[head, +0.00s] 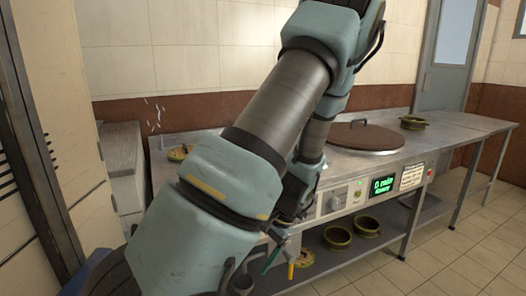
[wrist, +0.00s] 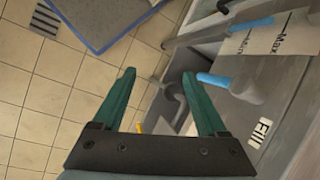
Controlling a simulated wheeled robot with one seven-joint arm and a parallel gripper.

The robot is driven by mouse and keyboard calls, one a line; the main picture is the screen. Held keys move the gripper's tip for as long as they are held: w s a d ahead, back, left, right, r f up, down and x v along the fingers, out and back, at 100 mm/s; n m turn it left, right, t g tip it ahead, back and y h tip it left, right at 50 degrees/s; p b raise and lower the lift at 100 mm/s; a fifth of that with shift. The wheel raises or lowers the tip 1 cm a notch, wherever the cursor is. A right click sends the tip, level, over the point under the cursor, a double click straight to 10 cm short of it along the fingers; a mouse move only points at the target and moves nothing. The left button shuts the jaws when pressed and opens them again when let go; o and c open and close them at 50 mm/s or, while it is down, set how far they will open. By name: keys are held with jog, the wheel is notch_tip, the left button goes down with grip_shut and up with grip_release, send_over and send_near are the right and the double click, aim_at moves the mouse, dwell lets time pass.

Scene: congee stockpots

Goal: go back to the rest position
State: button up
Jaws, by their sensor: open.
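My gripper (wrist: 158,76) is open in the wrist view, its two green fingers spread apart and nothing held between them. Beyond the fingers are the tiled floor and a grey holder with a curved grey piece (wrist: 173,86); I cannot tell how far off it is. In the head view my arm reaches down across the middle, in front of the steel counter (head: 455,127). The gripper's end is low there, partly hidden by the arm. A stockpot with a brown lid (head: 366,136) is set in the counter, and a panel below it reads 0 min (head: 383,186).
In the wrist view, a tool with a blue handle (wrist: 213,79) and a white Max/Min label (wrist: 262,40) are at right. A blue-edged mat (wrist: 97,20) lies on the floor. In the head view, green bowls (head: 366,226) stand on the lower shelf; open floor is at right.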

jog(key=s+a+r+n+t+h+p, duration=0.1)
jog(key=r+p, duration=0.6)
jog(key=r, duration=0.7)
jog(key=s+a+r+n+t+h+p, duration=0.1)
jog(key=a+r+n+h+p, duration=0.3)
jog(key=r, duration=1)
jog(key=s+n+p, duration=0.1)
jog(key=n+p, duration=0.1)
jog(key=shift+s+a+r+p, duration=0.15)
jog(key=shift+r+p, duration=0.1)
jog(key=shift+p, duration=0.1)
